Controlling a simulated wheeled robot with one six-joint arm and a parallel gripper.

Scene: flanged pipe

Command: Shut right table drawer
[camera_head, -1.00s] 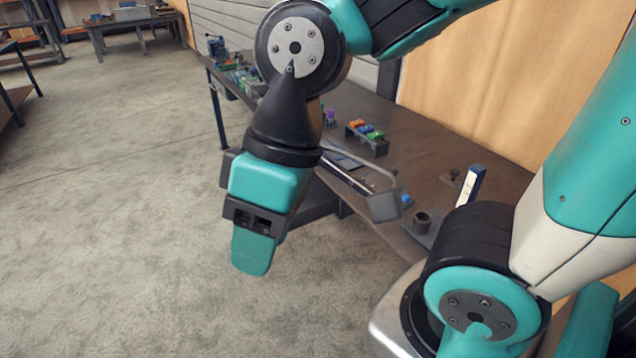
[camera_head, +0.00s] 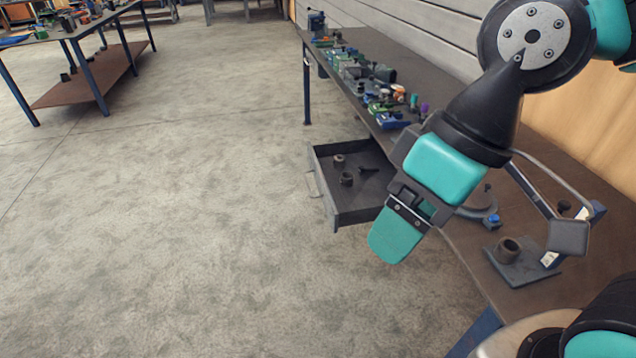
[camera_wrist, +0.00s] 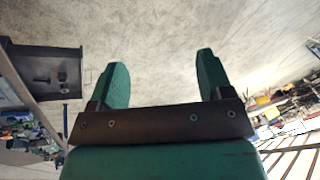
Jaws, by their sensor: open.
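The table drawer (camera_head: 362,215) is pulled out from under the long workbench (camera_head: 470,240), with a few small dark parts lying inside. Its handle (camera_head: 314,180) is on the front panel, facing the open floor. My gripper (camera_head: 398,232) is in front of the drawer's right end in the head view and hides part of it. In the wrist view my gripper (camera_wrist: 162,62) has its two green fingers wide apart with only floor between them. There the drawer (camera_wrist: 62,70) is at the left, clear of the fingers.
Fixtures and parts (camera_head: 385,95) line the bench top. A dark plate with a ring (camera_head: 508,248) lies near the bench's close end. Another table with a lower shelf (camera_head: 90,80) stands at the far left. The floor (camera_head: 190,220) before the drawer is clear.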

